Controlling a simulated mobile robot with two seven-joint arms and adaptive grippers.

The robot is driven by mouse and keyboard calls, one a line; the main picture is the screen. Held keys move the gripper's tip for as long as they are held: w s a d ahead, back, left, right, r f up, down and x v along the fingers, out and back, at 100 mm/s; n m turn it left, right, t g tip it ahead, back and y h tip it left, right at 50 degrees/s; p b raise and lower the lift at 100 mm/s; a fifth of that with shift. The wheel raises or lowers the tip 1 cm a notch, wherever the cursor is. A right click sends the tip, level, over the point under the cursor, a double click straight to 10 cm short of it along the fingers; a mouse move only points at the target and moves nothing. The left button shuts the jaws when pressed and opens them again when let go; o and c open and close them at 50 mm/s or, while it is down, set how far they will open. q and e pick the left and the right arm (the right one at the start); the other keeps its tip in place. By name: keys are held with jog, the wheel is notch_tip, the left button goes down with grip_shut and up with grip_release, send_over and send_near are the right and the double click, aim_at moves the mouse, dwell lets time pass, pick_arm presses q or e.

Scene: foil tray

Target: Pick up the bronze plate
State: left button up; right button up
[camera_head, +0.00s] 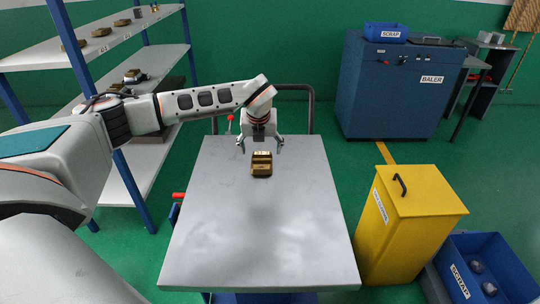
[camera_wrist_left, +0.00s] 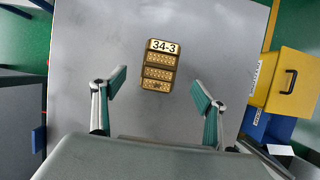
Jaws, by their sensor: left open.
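The bronze plate (camera_head: 261,168) lies on the grey table top (camera_head: 250,235), near its far edge. In the left wrist view the plate (camera_wrist_left: 158,73) shows ribbed rows of bumps and a white label reading 34-3. My left gripper (camera_head: 260,147) is open and empty, above the table close to the plate. In the left wrist view its fingers (camera_wrist_left: 159,84) are spread apart, with the plate ahead and between their lines. I cannot tell the exact height gap. My right gripper is not in view.
A shelf rack (camera_head: 105,47) with several metal parts stands at the left. A yellow bin (camera_head: 408,225) and a blue scrap bin (camera_head: 490,275) stand right of the table. A blue baler (camera_head: 385,95) is behind. The table's front is clear.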

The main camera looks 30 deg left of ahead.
aim_at(262, 160)
pick_arm(q)
jog(key=shift+x, duration=1.55)
jog(key=x, duration=0.4)
jog(key=shift+f, duration=0.25)
jog(key=shift+w+r, duration=0.1)
jog(key=c, duration=1.6)
